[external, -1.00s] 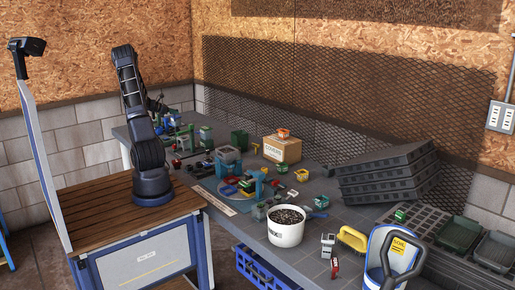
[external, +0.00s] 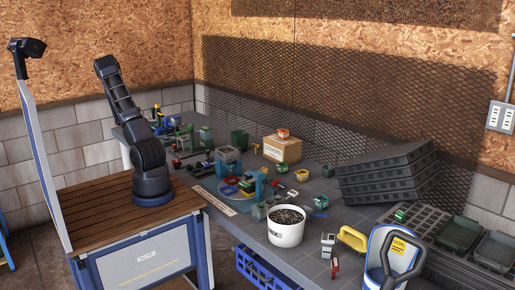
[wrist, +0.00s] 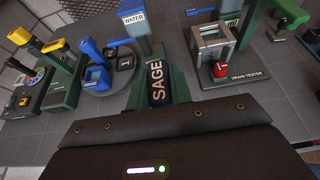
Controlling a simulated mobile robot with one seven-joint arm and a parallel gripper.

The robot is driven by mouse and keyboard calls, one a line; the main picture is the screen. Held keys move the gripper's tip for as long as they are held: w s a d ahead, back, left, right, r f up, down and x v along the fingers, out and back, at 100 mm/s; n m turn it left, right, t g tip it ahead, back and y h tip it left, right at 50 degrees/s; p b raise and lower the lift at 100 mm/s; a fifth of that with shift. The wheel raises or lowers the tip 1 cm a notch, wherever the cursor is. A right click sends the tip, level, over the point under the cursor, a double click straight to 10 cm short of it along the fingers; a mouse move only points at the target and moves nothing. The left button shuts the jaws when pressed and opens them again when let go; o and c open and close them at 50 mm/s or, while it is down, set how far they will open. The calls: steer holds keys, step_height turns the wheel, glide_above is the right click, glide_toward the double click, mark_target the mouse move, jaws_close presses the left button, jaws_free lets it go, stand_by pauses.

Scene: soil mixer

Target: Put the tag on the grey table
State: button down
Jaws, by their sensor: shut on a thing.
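The tag (wrist: 157,83) is a narrow black piece with white letters reading SAGE, in the middle of the wrist view. My gripper (wrist: 158,95) is shut on it, over the grey table (wrist: 215,88). Green parts (wrist: 180,84) show around and behind the tag; I cannot tell whether the tag touches them. My gripper's fingers are mostly hidden by the dark wrist housing. In the external view the grey table (external: 345,226) runs along the wall; the tag cannot be made out there.
A blue WATER station (wrist: 133,22) stands just beyond the tag. A drain tester (wrist: 212,45) with a red knob is to its right. Blue, green and yellow devices (wrist: 62,75) stand at left. Bare table shows between these. A white bucket (external: 286,230) stands nearer the external camera.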

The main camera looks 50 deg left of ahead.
step_height(320, 180, down, 12)
steer(key=shift+f, duration=0.1)
stand_by(0.5)
steer(key=c, duration=1.3)
jaws_free()
steer(key=shift+f, duration=0.1)
steer(key=shift+o, duration=0.2)
steer(key=v, duration=1.2)
steer(key=shift+r, duration=0.2)
steer(key=shift+w, duration=0.1)
